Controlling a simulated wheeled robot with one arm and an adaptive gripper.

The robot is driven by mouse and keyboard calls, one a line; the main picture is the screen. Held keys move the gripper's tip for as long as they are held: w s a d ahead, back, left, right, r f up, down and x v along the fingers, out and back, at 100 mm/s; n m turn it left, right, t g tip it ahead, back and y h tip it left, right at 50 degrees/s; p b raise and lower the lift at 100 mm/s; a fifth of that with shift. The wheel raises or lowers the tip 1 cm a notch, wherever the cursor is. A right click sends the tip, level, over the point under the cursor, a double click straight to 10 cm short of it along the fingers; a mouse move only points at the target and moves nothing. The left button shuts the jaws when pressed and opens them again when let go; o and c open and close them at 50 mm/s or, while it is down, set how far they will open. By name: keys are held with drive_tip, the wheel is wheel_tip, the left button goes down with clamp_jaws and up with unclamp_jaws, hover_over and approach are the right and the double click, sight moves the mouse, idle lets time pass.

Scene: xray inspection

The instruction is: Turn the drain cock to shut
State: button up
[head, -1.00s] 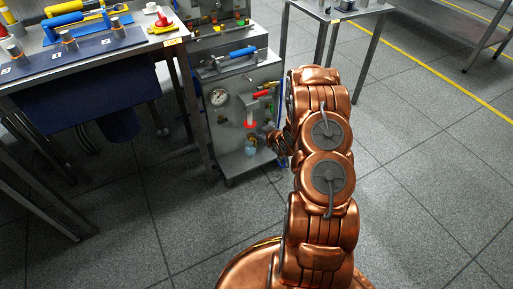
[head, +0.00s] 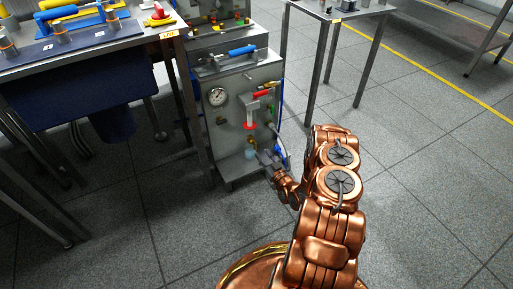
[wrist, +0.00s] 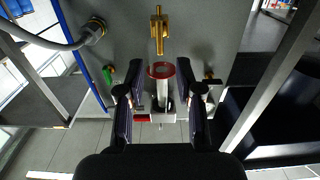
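A brass fitting (wrist: 158,30), which looks like the drain cock, sticks out from the grey panel (wrist: 195,35) in the wrist view, beyond my fingertips. In the head view it is too small to make out clearly; a small pale cup (head: 250,153) shows low on the cabinet there. My gripper (wrist: 161,95) is open and empty, its two fingers wide apart. A red ring (wrist: 161,69) on a pale stem shows between and beyond them. In the head view my gripper (head: 268,158) is just right of the cup, in front of the cabinet's lower right part.
The steel cabinet (head: 225,155) carries a gauge (head: 217,97), a red-handled lever (head: 265,94) and a blue handle (head: 242,50). A grey hose (wrist: 50,40) and a green handle (wrist: 108,75) lie left in the wrist view.

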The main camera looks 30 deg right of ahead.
sight(256, 145)
drive_tip(key=shift+w+d+b, duration=0.15)
drive_tip(key=shift+w+b, duration=0.35)
drive_tip(key=shift+w, duration=1.2)
drive_tip(key=shift+w+d+b, duration=0.1)
drive_tip(key=shift+w+b, duration=0.35)
drive_tip(key=shift+w, duration=1.2)
drive_tip(key=shift+c, duration=0.4)
clamp_jaws()
